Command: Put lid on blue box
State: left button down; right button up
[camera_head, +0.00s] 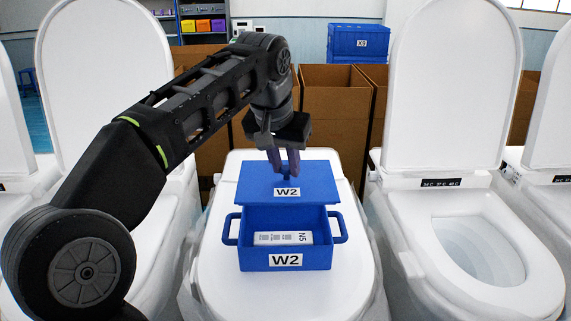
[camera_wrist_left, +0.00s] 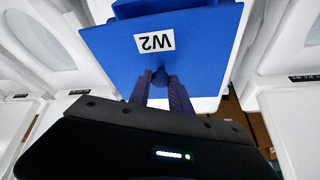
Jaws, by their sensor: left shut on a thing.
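The blue box (camera_head: 286,260), labelled W2, stands open at the front on a closed white toilet lid. A white carton marked N5 (camera_head: 283,238) lies inside it. The blue lid (camera_head: 312,183), also labelled W2, is over the rear part of the box, tilted or level I cannot tell. My left gripper (camera_head: 285,168) is shut on the lid's knob. In the left wrist view the lid (camera_wrist_left: 200,60) hangs beyond the fingers (camera_wrist_left: 161,88), which close around the round knob. The lid hides the back of the box. My right gripper is not in view.
The closed white toilet lid (camera_head: 230,290) supports the box. An open toilet (camera_head: 480,245) stands at the right and another at the left. Brown cartons (camera_head: 335,115) stand behind, with a blue crate X3 (camera_head: 358,42) farther back.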

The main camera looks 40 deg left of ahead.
aim_at(283, 181)
pick_arm(q)
jog(key=shift+w+a+r+p, duration=0.1)
jog(key=shift+r+p, duration=0.4)
jog(key=shift+r, duration=0.1)
jog(key=shift+s+r, duration=0.1)
jog(key=shift+s, duration=0.45)
jog(key=shift+w+f, duration=0.35)
jog(key=shift+f, duration=0.05)
notch_tip(283, 181, down, 5)
jog(key=shift+s+r+b, duration=0.1)
jog(key=shift+s+b, duration=0.05)
jog(key=shift+b, duration=0.25)
jog(key=shift+f, duration=0.25)
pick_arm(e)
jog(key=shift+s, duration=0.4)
pick_arm(q)
notch_tip(283, 181, down, 4)
jog(key=shift+f, duration=0.1)
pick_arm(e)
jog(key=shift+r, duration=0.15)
